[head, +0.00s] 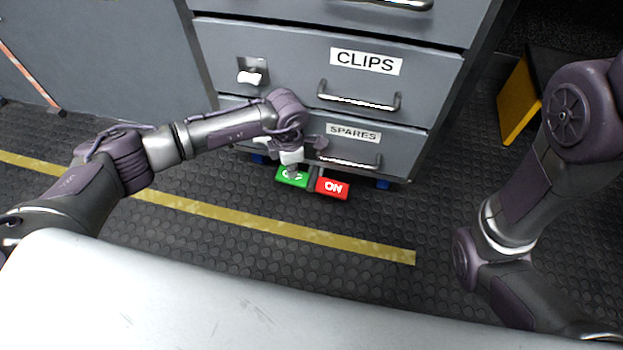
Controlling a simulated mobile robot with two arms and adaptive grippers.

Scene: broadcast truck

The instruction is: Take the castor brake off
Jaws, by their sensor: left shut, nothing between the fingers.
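The castor brake has two pedals under the front of the grey drawer cabinet, low over the floor. The green pedal (285,182) is on the left, its lettering partly covered by my gripper. The red pedal (332,188) reads ON and is on the right. My left gripper (292,170) is shut and empty, pointing down over the green pedal. I cannot tell whether it touches the pedal. My right arm is at the right of the head view, but its gripper is out of view.
The cabinet's CLIPS drawer (290,62) and SPARES drawer (400,142) have protruding handles. A white latch (250,77) is on the CLIPS drawer. Blue castor parts (382,184) show below the cabinet. A yellow stripe (260,227) crosses the clear black studded floor. A yellow-sided object (516,102) stands at right.

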